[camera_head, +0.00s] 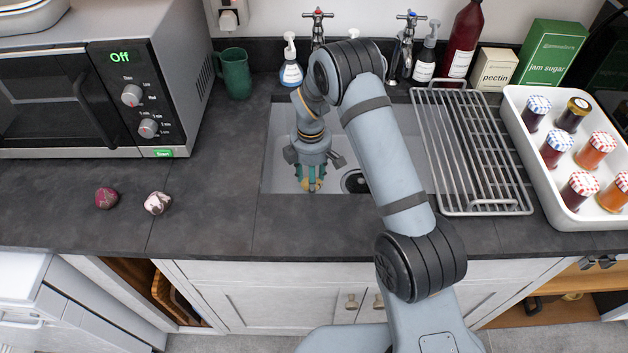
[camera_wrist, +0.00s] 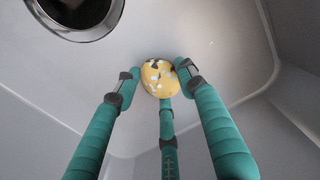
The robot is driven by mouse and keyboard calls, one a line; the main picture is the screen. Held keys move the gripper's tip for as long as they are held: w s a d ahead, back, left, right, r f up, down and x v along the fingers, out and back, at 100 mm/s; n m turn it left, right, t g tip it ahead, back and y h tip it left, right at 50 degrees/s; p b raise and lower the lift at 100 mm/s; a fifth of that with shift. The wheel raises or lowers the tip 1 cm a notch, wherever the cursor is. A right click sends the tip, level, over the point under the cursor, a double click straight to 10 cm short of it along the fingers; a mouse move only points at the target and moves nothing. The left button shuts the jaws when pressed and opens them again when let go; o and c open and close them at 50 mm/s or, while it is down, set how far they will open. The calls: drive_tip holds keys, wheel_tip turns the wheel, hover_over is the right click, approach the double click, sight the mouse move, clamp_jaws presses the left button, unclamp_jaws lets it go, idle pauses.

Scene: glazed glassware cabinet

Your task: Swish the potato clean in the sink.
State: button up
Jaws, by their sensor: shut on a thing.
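The potato (camera_wrist: 158,78) is yellow with dark and pale patches. It sits between the teal fingers of my gripper (camera_wrist: 160,85) in the wrist view, and the fingers are closed around it. In the head view my gripper (camera_head: 310,180) points down inside the sink (camera_head: 282,150), and the potato (camera_head: 312,185) shows as a small yellow patch at the fingertips. The sink's dark drain (camera_wrist: 75,12) is at the upper left of the wrist view. I cannot tell whether the potato touches the sink floor. No water is clearly visible.
A wire rack (camera_head: 470,150) lies right of the sink, beside a white tray (camera_head: 545,165) of jars. Two taps stand behind the sink, with pump bottles (camera_head: 291,70). A red root (camera_head: 106,198) and a whitish-red one (camera_head: 157,203) lie on the left counter. A green mug (camera_head: 235,75) stands near the microwave (camera_head: 90,80).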

drive_tip(key=d, duration=0.5)
drive_tip(key=shift+d, duration=0.25)
drive_tip(key=shift+a, duration=3)
wheel_tip(320, 180, up, 10)
drive_tip(key=p, duration=0.7)
wheel_tip(320, 180, up, 16)
drive_tip(key=p, duration=1.2)
